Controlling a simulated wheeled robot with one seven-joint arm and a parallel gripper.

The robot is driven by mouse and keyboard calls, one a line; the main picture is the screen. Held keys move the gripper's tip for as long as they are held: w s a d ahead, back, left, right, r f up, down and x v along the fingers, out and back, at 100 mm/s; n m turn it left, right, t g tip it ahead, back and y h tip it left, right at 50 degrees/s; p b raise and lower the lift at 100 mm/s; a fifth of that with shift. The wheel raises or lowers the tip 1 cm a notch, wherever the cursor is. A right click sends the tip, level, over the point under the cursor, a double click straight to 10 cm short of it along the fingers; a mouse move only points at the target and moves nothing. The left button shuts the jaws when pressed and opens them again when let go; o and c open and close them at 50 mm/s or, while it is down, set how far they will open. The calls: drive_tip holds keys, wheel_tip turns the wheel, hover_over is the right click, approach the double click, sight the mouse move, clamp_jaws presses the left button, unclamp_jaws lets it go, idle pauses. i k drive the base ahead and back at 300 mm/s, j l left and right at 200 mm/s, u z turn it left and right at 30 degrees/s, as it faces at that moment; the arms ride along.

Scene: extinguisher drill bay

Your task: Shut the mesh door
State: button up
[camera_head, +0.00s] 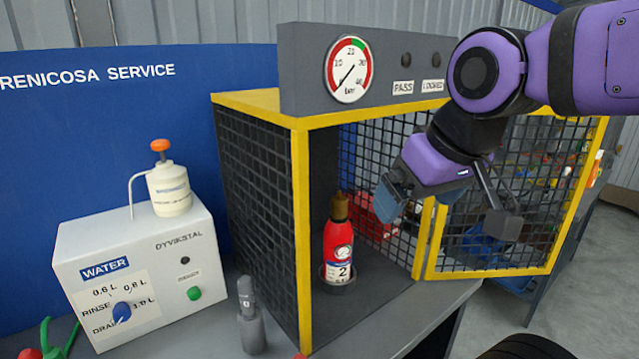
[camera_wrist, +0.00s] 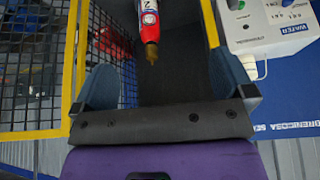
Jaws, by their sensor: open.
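The mesh door (camera_head: 498,262) has a yellow frame and dark mesh. It stands open, swung out to the right of the cage (camera_head: 302,215). A red extinguisher (camera_head: 337,243) marked 2 stands upright inside the cage. My gripper (camera_head: 445,213) is open and empty, in front of the cage opening near the door's hinge side. In the wrist view my gripper (camera_wrist: 167,85) has its fingers spread, with the extinguisher (camera_wrist: 148,25) beyond them and yellow-framed mesh (camera_wrist: 30,70) at the left. I cannot tell whether a finger touches the door.
A gauge panel (camera_head: 300,70) sits on top of the cage. A white water unit (camera_head: 150,265) with a pump bottle (camera_head: 168,190) stands at the left. A grey cylinder (camera_head: 251,325) stands on the bench in front of the cage. Coloured items show behind the door mesh.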

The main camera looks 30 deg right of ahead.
sight(582, 178)
drive_tip(key=k+l, duration=0.1)
drive_tip(key=l, duration=1)
drive_tip(key=k+l+z, duration=0.15)
drive_tip(key=l, duration=0.95)
